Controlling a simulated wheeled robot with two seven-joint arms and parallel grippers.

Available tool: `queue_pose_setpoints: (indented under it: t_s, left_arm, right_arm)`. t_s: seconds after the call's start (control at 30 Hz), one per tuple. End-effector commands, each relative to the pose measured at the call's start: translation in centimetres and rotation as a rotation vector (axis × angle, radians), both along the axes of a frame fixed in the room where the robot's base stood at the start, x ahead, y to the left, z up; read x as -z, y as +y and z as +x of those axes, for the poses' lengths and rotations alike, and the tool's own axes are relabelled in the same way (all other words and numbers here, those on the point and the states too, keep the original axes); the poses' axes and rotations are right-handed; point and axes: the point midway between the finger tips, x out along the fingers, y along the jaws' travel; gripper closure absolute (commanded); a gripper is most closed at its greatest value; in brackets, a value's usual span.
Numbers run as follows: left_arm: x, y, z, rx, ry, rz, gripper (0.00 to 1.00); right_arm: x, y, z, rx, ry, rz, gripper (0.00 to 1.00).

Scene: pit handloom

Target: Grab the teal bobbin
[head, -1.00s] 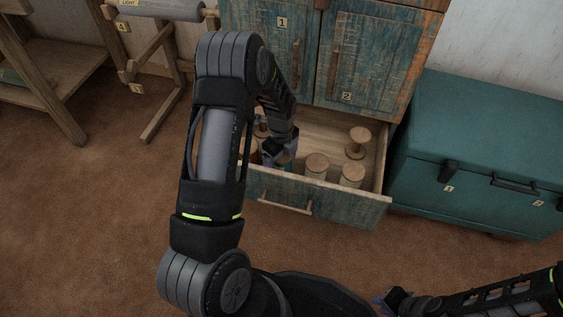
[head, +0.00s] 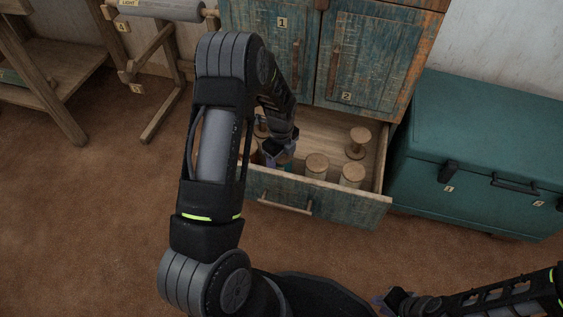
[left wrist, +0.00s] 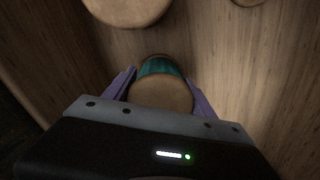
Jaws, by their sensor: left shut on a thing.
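The teal bobbin (left wrist: 160,68) shows in the left wrist view, with a round wooden end toward the camera and teal thread behind it. The purple fingers of my left gripper (left wrist: 160,90) are on either side of it and shut on it. In the head view my left gripper (head: 277,158) is down inside the open drawer, and a bit of the teal bobbin (head: 286,167) shows just below it. My right gripper (head: 388,301) is at the bottom edge, far from the drawer; its fingers are too small and partly hidden to judge.
The open drawer (head: 345,207) holds other bobbins: a bare one (head: 357,143) at the back right and pale ones (head: 317,166) (head: 352,175) near the front. Cabinet doors (head: 370,60) stand above it. A teal chest (head: 480,150) stands close on the right.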

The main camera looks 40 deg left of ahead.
Motion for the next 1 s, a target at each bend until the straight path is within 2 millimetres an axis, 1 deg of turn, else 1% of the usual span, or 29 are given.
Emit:
queue_pose_setpoints:
  t_s: [0.17,0.27,0.37,0.7,0.83,1.0]
  left_arm:
    - [-0.1,0.0,0.0,0.0,-0.001,0.0,0.81]
    - [-0.7,0.0,0.1,0.0,-0.001,0.0,0.81]
    - [-2.0,0.0,0.1,0.001,-0.002,0.0,0.81]
    - [-8.4,0.0,0.1,0.0,-0.003,0.001,0.81]
    - [-9.7,0.0,0.0,0.0,-0.001,0.0,0.81]
    - [-10.1,0.0,0.0,0.0,0.0,0.0,0.81]
  right_arm:
    - [-0.1,0.0,0.0,0.0,0.0,0.0,0.78]
    - [-0.3,0.0,0.0,0.0,0.001,0.0,0.78]
    - [-0.9,0.0,-0.1,-0.001,0.003,0.001,0.78]
    - [-3.3,0.3,-0.6,-0.012,0.013,0.006,0.78]
    - [-3.6,0.4,-0.7,-0.015,0.016,0.009,0.78]
    - [-3.6,0.5,-0.8,-0.016,0.016,0.009,0.78]
